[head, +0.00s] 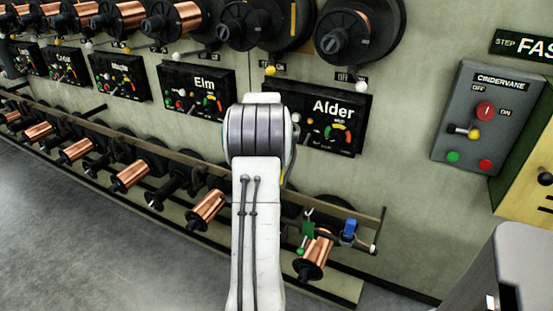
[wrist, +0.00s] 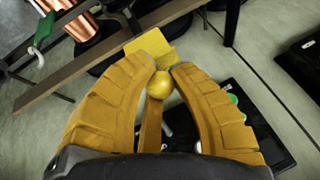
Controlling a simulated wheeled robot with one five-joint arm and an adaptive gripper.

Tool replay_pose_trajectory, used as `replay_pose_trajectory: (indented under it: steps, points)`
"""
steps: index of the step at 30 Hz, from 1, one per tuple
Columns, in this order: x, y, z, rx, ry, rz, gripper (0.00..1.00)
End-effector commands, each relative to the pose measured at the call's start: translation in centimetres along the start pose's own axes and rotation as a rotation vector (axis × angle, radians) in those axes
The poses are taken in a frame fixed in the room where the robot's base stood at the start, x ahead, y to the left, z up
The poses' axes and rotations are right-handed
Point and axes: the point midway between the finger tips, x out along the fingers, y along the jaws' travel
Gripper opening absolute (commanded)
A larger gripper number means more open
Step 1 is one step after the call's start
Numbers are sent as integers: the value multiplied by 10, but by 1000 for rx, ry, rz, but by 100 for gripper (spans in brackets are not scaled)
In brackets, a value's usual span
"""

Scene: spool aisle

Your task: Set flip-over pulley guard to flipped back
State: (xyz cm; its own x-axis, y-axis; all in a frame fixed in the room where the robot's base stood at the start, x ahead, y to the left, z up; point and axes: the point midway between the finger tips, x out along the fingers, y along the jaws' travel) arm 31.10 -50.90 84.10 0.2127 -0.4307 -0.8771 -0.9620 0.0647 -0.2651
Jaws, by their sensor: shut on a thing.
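In the wrist view, a yellow ball knob (wrist: 160,86) sits between the fingertips of my gripper (wrist: 167,72). The two ribbed yellow fingers are closed in on it from both sides. A yellow plate (wrist: 150,44), which looks like part of the pulley guard, lies just beyond the fingertips. A narrow yellow-brown strip (wrist: 150,128) runs from the knob back between the fingers. In the head view my arm hides the gripper and most of the guard, so the guard's full position cannot be told there.
The black Alder panel (head: 335,108) is right of my arm, the Elm panel (head: 202,90) left. A rail (head: 340,208) with green and blue clips runs below, above copper spools (head: 316,250). The grey Cindervane box (head: 482,115) is farther right. Open floor (head: 80,235) lies lower left.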

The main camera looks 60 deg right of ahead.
Motion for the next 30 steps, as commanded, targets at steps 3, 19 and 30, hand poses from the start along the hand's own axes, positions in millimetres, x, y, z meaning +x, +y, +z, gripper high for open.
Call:
replay_pose_trajectory:
  steps: [3, 19, 30]
  points:
    - [-4, -5, -3, 3, -1, -2, 0]
    - [-2, -5, -2, 4, -6, 0, 27]
    - [0, -4, 0, 3, -10, 3, 49]
